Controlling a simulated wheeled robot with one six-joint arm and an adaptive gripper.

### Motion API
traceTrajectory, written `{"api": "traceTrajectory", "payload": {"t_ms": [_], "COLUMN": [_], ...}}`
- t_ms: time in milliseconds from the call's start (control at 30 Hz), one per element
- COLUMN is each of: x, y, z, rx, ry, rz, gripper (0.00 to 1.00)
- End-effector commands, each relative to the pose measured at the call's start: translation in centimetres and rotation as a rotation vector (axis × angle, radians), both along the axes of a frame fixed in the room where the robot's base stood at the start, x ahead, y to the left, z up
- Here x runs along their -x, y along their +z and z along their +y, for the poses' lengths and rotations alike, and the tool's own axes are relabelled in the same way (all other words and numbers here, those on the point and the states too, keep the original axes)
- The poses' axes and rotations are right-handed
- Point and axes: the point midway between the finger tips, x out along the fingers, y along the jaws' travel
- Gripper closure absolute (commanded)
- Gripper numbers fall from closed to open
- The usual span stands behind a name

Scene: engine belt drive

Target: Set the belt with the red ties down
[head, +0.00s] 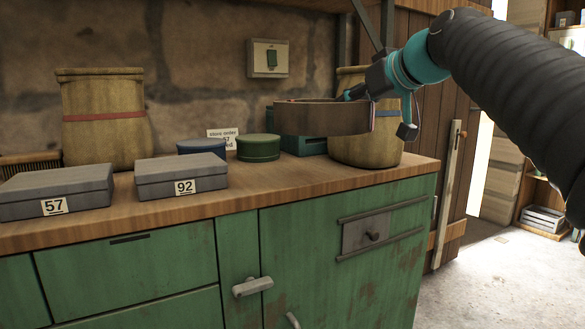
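A wide brown belt (322,119), curved into a loop, hangs level in the air above the right part of the wooden counter (245,189). My gripper (356,93) is at the loop's far right rim and appears shut on it, though the fingertips are small and partly hidden. A thin reddish mark shows at the belt's right end; I cannot tell if it is a tie. The belt is apart from the counter top and overlaps a tan container (365,152) in the picture.
Boxes marked 57 (53,191) and 92 (180,176) sit on the counter's left. Behind stand a blue tin (201,146), a green tin (258,148), a small sign (222,134) and a tan container with a red band (103,117). Counter front-right is clear.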

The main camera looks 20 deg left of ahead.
Motion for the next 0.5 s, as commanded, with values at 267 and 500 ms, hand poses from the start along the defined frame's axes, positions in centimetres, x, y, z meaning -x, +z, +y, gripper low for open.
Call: {"api": "traceTrajectory", "payload": {"t_ms": [267,500], "x": [-1.2,-3.1], "y": [-1.8,-4.5], "z": [2.6,6.8], "rx": [0.000,0.000], "ry": [0.001,0.002], "rz": [0.002,0.001], "gripper": [1.00,1.00]}}
